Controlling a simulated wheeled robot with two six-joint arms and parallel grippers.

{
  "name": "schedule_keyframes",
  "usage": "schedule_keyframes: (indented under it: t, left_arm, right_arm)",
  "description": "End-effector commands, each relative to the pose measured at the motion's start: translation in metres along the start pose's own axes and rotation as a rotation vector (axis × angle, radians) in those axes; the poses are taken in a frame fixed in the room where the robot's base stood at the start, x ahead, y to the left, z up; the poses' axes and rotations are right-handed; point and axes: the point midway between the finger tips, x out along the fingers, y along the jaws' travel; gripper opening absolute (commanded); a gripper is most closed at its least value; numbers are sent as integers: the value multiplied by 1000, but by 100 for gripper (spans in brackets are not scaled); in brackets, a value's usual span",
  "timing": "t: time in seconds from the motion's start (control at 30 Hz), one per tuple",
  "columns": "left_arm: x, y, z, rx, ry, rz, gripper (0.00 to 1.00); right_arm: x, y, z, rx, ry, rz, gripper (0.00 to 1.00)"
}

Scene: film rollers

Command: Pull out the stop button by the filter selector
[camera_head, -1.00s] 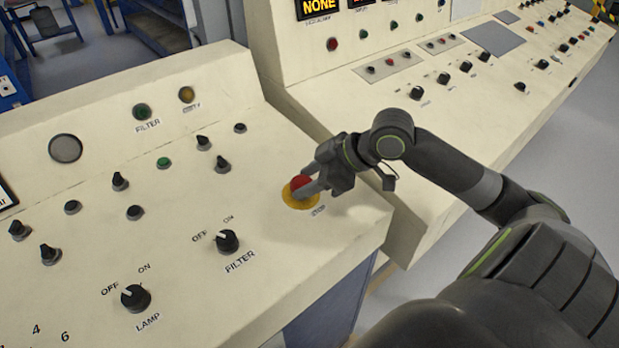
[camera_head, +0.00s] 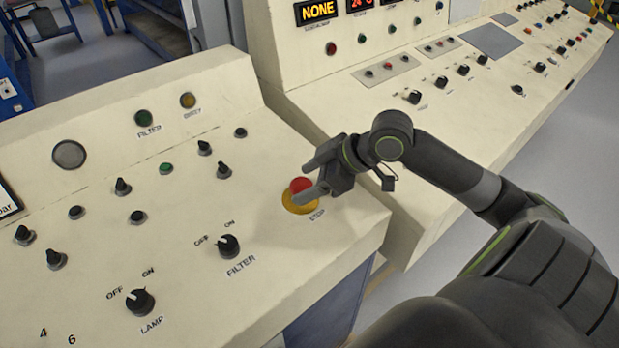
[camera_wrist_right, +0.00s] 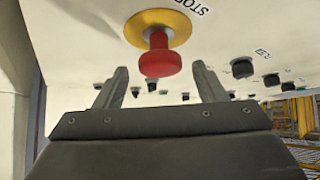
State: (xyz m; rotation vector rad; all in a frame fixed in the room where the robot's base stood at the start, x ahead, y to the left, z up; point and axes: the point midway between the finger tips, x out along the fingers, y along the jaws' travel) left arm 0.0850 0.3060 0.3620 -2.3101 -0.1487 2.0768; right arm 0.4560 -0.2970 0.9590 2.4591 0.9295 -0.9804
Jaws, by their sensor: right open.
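The red stop button (camera_head: 301,186) sits on a yellow round base on the sloped cream panel, near its right edge, with the label STOP beside it. The black filter selector (camera_head: 228,246) is to its lower left, its white mark near OFF. My right gripper (camera_head: 308,180) is open at the button, its fingers partly in front of it in the head view. In the right wrist view the red stop button (camera_wrist_right: 160,62) stands out from its yellow base on a red stem, beyond and between the open fingers (camera_wrist_right: 160,88). No contact shows there. My left gripper is not in view.
A lamp selector (camera_head: 139,301) is at the front of the panel. Several small black knobs (camera_head: 122,188) and a green button (camera_head: 166,168) are farther back. A second cream console (camera_head: 440,120) stands to the right, past a gap.

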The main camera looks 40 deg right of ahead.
Motion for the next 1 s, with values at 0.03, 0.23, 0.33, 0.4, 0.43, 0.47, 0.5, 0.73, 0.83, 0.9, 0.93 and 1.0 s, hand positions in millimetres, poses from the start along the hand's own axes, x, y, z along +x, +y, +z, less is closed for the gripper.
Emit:
schedule_keyframes:
  t: [0.03,0.23,0.33,0.4,0.43,0.47,0.5,0.73,0.83,0.9,0.93,1.0]
  left_arm:
    - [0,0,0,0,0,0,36]
    - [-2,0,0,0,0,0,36]
    - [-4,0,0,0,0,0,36]
    - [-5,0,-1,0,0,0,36]
    - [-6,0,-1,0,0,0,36]
    - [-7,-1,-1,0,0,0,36]
    - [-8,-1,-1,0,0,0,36]
    - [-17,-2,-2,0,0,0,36]
    - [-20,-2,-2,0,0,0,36]
    - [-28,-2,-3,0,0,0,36]
    - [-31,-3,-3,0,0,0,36]
    - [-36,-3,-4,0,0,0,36]
  right_arm:
    - [0,0,0,1,-1,-1,64]
    - [-7,0,1,0,-4,1,64]
    - [-15,1,2,-1,-6,4,64]
    - [-22,1,2,-2,-7,3,64]
    - [-24,1,2,-3,-7,3,64]
    - [-27,1,1,-2,-7,2,64]
    - [-31,0,1,-2,-8,1,64]
    - [-51,1,2,0,-8,2,64]
    - [-59,0,1,-1,-8,1,64]
    - [-66,0,0,1,-10,0,64]
    - [-69,1,0,2,-11,1,64]
    - [-76,1,0,2,-10,2,64]
